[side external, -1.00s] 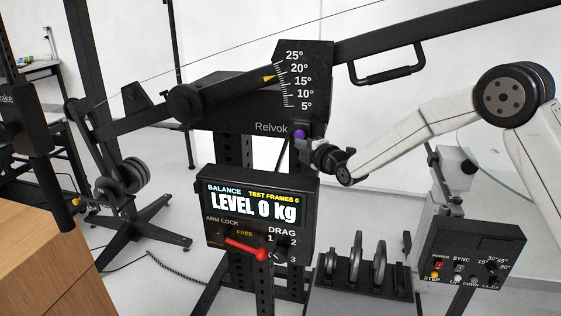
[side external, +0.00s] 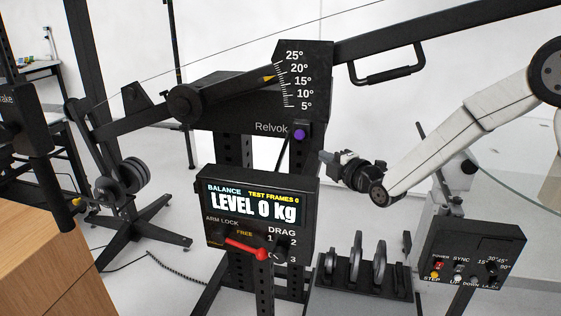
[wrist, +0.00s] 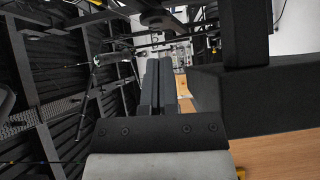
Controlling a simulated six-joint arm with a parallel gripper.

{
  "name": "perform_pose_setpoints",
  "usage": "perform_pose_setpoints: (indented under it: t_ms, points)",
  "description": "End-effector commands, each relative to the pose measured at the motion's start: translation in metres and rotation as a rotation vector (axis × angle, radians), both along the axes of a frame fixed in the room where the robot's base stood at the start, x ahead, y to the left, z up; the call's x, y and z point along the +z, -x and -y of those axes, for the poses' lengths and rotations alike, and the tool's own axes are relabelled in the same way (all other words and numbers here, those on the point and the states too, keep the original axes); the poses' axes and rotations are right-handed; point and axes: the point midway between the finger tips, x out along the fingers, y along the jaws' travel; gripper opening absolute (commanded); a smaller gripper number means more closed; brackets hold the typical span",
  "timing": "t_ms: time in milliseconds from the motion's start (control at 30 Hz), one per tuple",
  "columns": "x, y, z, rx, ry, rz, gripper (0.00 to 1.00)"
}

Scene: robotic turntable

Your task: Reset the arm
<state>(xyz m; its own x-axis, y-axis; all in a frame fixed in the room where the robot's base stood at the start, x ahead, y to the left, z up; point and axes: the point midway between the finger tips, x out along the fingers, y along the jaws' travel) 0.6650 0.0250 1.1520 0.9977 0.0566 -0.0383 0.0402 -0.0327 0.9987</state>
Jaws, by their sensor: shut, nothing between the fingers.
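My gripper (side external: 325,156) is shut and empty in the side external view, a little to the right of and below the purple knob (side external: 299,134) on the Relvok post, with a gap between them. In the wrist view my shut fingers (wrist: 160,82) point away from the camera. The long black boom arm (side external: 450,27) slopes up to the right, and its yellow pointer (side external: 268,78) is on the angle scale (side external: 300,80), between 15° and 20°. The display box (side external: 258,202) reads "BALANCE", "LEVEL 0 kg" and "TEST FRAMES 0". Its red arm lock lever (side external: 247,248) lies near the FREE label.
A control box (side external: 473,254) with switches stands at the lower right. A rack of weight plates (side external: 361,290) is on the floor beside the post. A black handle (side external: 388,68) hangs under the boom. A wooden block (side external: 50,255) fills the lower left.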

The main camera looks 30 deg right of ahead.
Motion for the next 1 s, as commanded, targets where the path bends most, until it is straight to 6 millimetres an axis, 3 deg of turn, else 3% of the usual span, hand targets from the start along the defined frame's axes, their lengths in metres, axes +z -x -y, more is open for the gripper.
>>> perform_pose_setpoints:
  t_ms: [467, 667, 867, 1000]
  points:
    - [0.0, 0.002, 0.0, -0.001, -0.008, -0.006, 0.0]
    - [-0.009, 0.011, 0.002, -0.013, -0.094, -0.089, 0.0]
    - [-0.031, 0.036, 0.007, -0.069, -0.297, -0.28, 0.0]
    - [-0.05, 0.065, 0.012, -0.153, -0.478, -0.447, 0.0]
